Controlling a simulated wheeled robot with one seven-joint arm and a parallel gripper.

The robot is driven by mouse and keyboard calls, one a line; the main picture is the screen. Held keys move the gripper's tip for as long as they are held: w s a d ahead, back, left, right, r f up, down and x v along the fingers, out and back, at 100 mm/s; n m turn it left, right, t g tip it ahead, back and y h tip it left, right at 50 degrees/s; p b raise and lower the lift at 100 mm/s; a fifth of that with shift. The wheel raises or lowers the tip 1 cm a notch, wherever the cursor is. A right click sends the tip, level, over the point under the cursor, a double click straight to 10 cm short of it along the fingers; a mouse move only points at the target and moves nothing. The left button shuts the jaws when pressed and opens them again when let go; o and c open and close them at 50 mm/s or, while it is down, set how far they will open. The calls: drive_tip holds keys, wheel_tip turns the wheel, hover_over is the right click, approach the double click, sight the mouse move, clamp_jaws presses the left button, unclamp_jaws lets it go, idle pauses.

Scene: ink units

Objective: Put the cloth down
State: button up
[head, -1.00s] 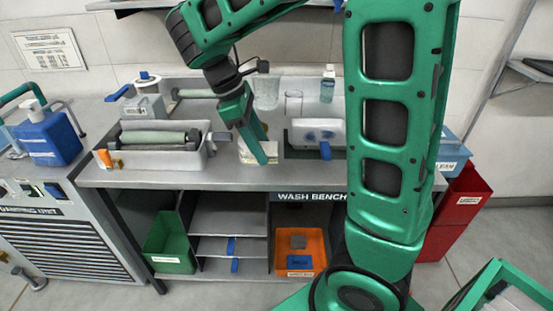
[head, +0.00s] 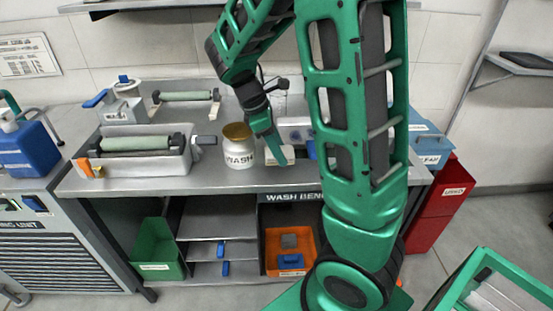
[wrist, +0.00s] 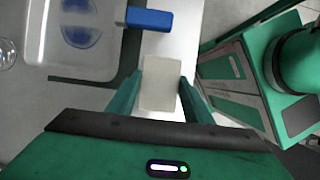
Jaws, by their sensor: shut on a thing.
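The cloth (wrist: 160,83) is a pale beige, flat piece between the two fingers of my gripper (wrist: 160,95) in the wrist view. My gripper is shut on it. In the head view my gripper (head: 275,155) points down near the front edge of the wash bench (head: 200,181), and a little of the cloth (head: 290,154) shows pale beside the green finger. The rest is hidden by the finger. I cannot tell whether the cloth touches the bench top.
A white WASH jar (head: 238,150) with a brown lid stands just left of my gripper. A roller tray (head: 110,168) lies farther left. A white basin (wrist: 38,50) with blue patches and a blue block (wrist: 149,19) are close by. An orange bin (head: 272,245) sits below.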

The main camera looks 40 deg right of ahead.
drive_tip(key=shift+f, duration=1.75)
drive_tip(key=o, duration=1.2)
drive_tip(key=shift+f, duration=0.1)
drive_tip(key=v, duration=1.1)
drive_tip(key=s+d+m+t+y, duration=0.1)
drive_tip(key=s+m+y, duration=0.1)
drive_tip(key=s+m, duration=0.6)
drive_tip(key=s+d+f+m+t+y, duration=0.1)
drive_tip(key=s+d+m+y, duration=0.1)
drive_tip(key=s+m, duration=0.7)
drive_tip(key=s, duration=0.6)
drive_tip(key=shift+s+f+m+t, duration=0.2)
drive_tip(key=shift+m+t, duration=0.1)
